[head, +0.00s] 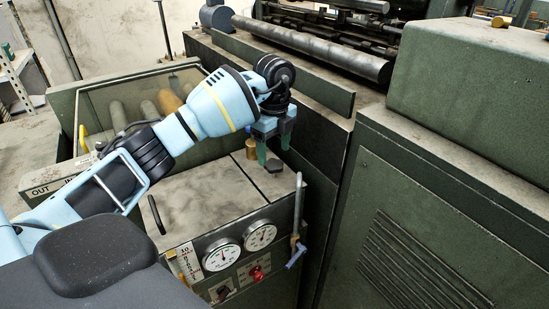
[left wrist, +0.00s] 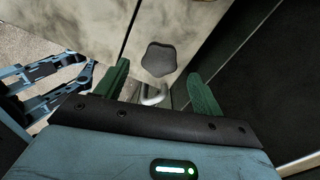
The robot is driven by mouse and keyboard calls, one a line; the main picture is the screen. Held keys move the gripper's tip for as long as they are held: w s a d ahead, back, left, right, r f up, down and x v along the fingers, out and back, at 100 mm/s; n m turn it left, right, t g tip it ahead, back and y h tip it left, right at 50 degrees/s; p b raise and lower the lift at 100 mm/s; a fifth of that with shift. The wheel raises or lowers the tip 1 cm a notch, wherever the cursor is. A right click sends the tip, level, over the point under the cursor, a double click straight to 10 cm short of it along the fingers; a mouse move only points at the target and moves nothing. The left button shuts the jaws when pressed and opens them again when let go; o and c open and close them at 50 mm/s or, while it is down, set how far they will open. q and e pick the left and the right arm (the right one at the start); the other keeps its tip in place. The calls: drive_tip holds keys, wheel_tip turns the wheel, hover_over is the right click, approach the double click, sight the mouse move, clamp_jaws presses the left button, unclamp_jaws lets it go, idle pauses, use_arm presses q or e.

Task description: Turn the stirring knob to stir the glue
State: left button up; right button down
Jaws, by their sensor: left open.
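The stirring knob, a dark lobed knob (left wrist: 159,60), stands on the pale, stained top of the green glue unit. In the head view the knob (head: 274,166) shows just below my left fingertips. My left gripper (head: 274,150) points down over the unit's top near its back right corner. Its green fingers are open and apart. In the left wrist view the gripper (left wrist: 158,76) has one finger on each side of the knob's near edge, with nothing held. I cannot tell how far the tips are above the knob. My right gripper is not in view.
A brass-coloured piece (head: 251,148) stands just left of the fingers. Two dials (head: 222,254), a red knob (head: 257,273) and an upright grey lever (head: 297,210) are on the unit's front. A tall green machine housing (head: 420,215) stands close on the right.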

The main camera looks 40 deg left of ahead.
sight(274, 163)
use_arm(q)
drive_tip(key=shift+f, duration=1.7)
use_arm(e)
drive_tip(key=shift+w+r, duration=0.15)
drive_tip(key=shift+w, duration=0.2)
use_arm(q)
drive_tip(key=c, duration=1)
drive_tip(key=shift+r+m, duration=0.1)
drive_tip(key=shift+m, duration=0.3)
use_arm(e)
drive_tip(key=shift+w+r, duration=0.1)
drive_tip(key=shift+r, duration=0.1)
